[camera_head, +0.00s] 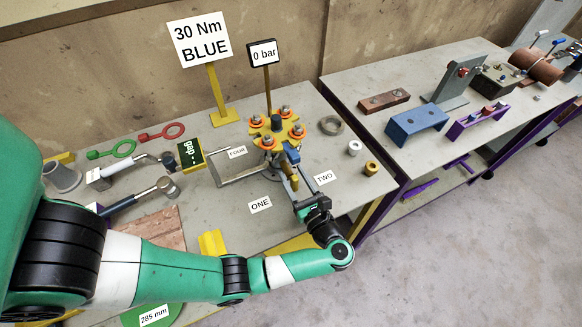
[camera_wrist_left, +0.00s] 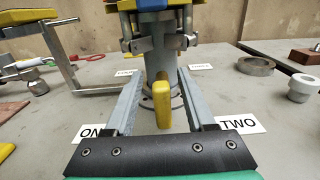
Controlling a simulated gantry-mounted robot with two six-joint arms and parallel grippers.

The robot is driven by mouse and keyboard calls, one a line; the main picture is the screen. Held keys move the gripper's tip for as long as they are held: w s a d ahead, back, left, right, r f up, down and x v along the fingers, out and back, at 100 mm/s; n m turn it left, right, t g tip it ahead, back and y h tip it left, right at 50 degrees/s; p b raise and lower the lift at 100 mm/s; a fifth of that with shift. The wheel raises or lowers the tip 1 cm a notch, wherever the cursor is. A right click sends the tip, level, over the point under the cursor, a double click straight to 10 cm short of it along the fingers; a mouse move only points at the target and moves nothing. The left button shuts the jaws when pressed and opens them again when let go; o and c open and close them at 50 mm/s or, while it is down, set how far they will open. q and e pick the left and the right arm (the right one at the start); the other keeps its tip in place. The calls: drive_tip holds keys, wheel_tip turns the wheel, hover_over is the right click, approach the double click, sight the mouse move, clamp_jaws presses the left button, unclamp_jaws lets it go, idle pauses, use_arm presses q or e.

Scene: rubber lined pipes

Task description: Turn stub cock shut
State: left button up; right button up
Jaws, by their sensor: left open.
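The stub cock's yellow handle (camera_wrist_left: 161,103) shows in the left wrist view, below the flange on the grey upright pipe stub (camera_wrist_left: 158,62). It also shows in the head view (camera_head: 294,181), partly hidden by my gripper. My left gripper (camera_wrist_left: 159,88) is open, with one finger on each side of the handle and visible gaps between. In the head view my left gripper (camera_head: 297,190) reaches the near side of the stub. The yellow flange (camera_head: 277,132) with orange-ringed bolts sits on top. My right gripper is not in view.
Labels ONE (camera_head: 260,205) and TWO (camera_head: 324,177) lie on the bench beside the stub. Torque wrenches (camera_head: 137,199) and a gap gauge sign (camera_head: 190,154) are on the left. A grey ring (camera_head: 332,125) and small bushings (camera_head: 354,147) lie to the right. The "0 bar" sign (camera_head: 263,53) stands behind.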

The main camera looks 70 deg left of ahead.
use_arm(q)
drive_tip(key=shift+s+a, duration=0.1)
drive_tip(key=shift+a, duration=1)
clamp_jaws()
